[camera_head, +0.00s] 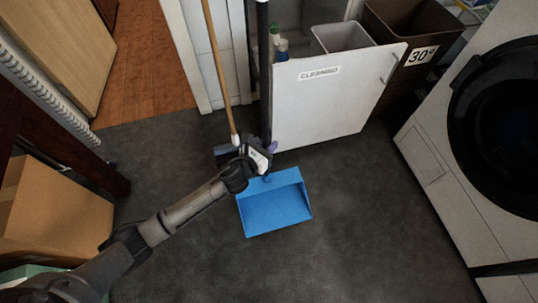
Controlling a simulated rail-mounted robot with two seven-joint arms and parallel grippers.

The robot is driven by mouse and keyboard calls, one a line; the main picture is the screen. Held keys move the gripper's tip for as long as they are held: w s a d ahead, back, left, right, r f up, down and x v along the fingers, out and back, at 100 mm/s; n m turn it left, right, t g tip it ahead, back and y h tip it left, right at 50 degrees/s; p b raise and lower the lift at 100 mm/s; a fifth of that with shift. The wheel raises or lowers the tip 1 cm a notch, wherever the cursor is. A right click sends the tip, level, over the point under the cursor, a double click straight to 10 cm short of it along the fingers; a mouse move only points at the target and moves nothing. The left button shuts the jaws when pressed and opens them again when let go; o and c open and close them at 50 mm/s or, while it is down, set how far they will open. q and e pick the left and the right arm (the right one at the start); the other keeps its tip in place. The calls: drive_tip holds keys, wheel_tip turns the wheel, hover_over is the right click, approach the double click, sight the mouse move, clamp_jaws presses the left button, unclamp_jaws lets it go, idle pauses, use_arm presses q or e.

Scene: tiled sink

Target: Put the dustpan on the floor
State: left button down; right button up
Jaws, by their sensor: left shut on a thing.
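The blue dustpan (275,208) is in the middle of the head view, its open pan facing up and its wide edge toward the bottom of the picture. My left gripper (266,160) is at the back edge of the pan and is shut on the dustpan. The gripper hides the exact place of the grip. I cannot tell whether the pan touches the dark grey floor (370,235) or hangs just above it. My right gripper is not in view.
A broom with a wooden stick (218,65) stands just behind the gripper. A dark pole (264,75) stands beside it. A white cabinet door labelled CLEANING (330,110) stands open behind. A washing machine (445,165) is at right, a cardboard box (55,215) at left. Floor at lower right is clear.

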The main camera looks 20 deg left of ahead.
use_arm(q)
wheel_tip(320, 180, down, 9)
drive_tip(key=b, duration=0.8)
drive_tip(key=shift+f, duration=0.1)
drive_tip(key=shift+f+b, duration=0.25)
drive_tip(key=shift+b, duration=0.05)
idle(0.5)
drive_tip(key=shift+f, duration=0.4)
drive_tip(key=c, duration=0.9)
unclamp_jaws()
drive_tip(key=shift+w, duration=0.1)
